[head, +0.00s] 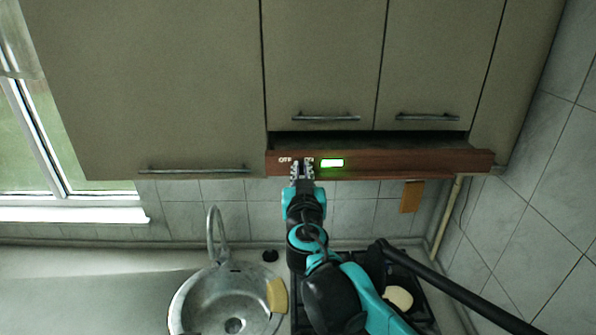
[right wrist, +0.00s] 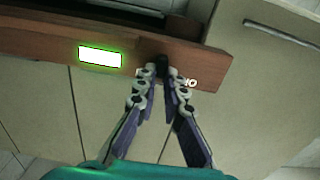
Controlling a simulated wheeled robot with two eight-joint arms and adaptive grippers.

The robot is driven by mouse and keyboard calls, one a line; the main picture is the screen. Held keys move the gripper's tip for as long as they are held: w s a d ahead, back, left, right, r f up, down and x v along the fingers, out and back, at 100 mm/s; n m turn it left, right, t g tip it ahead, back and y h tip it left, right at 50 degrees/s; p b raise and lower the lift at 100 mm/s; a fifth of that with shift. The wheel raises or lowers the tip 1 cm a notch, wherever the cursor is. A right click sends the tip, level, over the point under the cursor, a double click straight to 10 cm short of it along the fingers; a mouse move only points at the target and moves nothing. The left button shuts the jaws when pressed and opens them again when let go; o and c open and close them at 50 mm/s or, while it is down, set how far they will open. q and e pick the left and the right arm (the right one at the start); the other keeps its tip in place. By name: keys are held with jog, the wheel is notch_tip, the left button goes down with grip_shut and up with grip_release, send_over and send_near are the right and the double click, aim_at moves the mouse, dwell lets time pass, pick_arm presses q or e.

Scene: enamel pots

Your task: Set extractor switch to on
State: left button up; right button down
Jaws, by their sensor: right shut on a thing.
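The extractor hood's brown wooden front panel (head: 420,161) runs below the wall cupboards; it also shows in the right wrist view (right wrist: 204,62). It carries OFF lettering (head: 285,160), a second label (head: 309,160) partly covered by my fingers, and a lit white-green indicator (head: 332,163). The dark extractor switch (right wrist: 162,71) sits between my right fingertips at the panel. My right gripper (head: 302,172) is shut on the switch; its fingers also show in the right wrist view (right wrist: 163,88). The fingers hide part of the switch and lettering. My left gripper is not in view.
Closed cupboards (head: 325,65) with metal handles are above the panel. Below are a round steel sink (head: 195,290) with a tap (head: 214,235), a yellow sponge (head: 277,296) and a dark stove (head: 425,318). A pale pipe (head: 446,215) runs at the right.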

jog(key=c, duration=1.6)
grip_release()
jog(key=shift+a, duration=0.1)
jog(key=s, duration=1.2)
jog(key=s+d+f+m+g+h+b, duration=0.15)
jog(key=d+f+b, duration=0.35)
jog(key=f, duration=0.5)
jog(key=s+d+f+g+h+b, duration=0.1)
jog(key=s+d+f+g+b, duration=0.1)
jog(key=d+f+b, duration=0.6)
jog(key=s+d+f+g+h+b, duration=0.1)
jog(key=d+f+g+b, duration=0.15)
jog(key=f, duration=0.95)
jog(key=s+f+g+y+b, duration=0.1)
jog(key=s+f+b, duration=0.2)
jog(key=f, duration=0.6)
jog(key=s+f+n+g+y+b, duration=0.1)
jog(key=s+f+g+b, duration=0.1)
jog(key=s+f+b, duration=0.2)
jog(key=s+f+g+y+b, duration=0.1)
jog(key=s+f+b, duration=0.3)
jog(key=f+b, duration=0.5)
notch_tip(320, 180, down, 6)
jog(key=shift+f+g, duration=0.2)
jog(key=shift+g, duration=0.3)
